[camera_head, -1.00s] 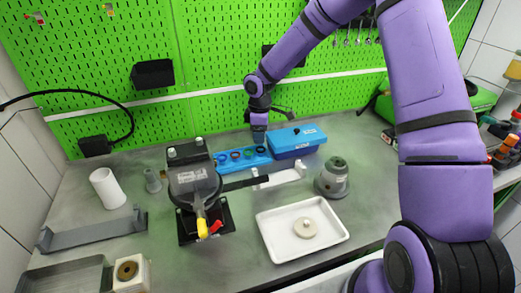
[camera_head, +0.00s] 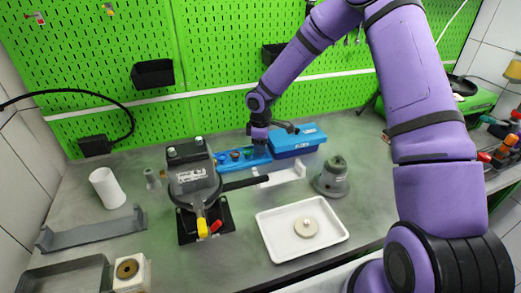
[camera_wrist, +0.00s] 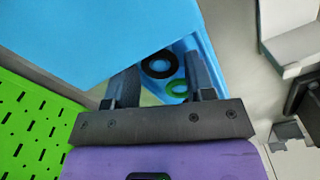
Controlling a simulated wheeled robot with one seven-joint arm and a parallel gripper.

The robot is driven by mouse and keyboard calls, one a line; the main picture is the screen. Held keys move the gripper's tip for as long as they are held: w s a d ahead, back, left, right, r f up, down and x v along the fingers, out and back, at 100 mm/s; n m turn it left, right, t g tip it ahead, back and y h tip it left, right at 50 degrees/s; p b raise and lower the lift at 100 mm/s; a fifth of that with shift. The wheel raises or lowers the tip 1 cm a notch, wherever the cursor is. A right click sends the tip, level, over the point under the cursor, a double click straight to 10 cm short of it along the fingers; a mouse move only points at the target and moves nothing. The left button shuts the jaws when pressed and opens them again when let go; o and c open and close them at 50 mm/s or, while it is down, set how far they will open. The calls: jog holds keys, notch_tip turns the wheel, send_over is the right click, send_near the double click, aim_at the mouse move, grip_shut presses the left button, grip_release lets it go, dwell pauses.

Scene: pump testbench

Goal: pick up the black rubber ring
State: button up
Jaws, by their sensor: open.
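The black rubber ring (camera_wrist: 147,71) lies in the blue tray (camera_wrist: 209,69) in the wrist view, with a green ring (camera_wrist: 170,91) next to it. My gripper (camera_wrist: 162,68) is open, and the black ring shows between its two fingers, with nothing held. The green ring shows partly, close to the right finger. In the head view my gripper (camera_head: 259,148) points down at the right end of the blue tray (camera_head: 222,170), beside the blue box. It hides the black ring there. I cannot tell how far the fingertips are above the ring.
The blue lidded box (camera_head: 297,142) stands right of the tray, close to my gripper. A black pump device (camera_head: 194,185) with a long handle stands in front. A white tray (camera_head: 275,246) with a round part and a grey cone-shaped part (camera_head: 332,181) stand nearer.

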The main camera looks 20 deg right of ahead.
jog(key=shift+f, duration=0.2)
dwell(0.3)
jog(key=c, duration=0.6)
jog(key=shift+c, duration=0.3)
jog(key=shift+r, duration=0.15)
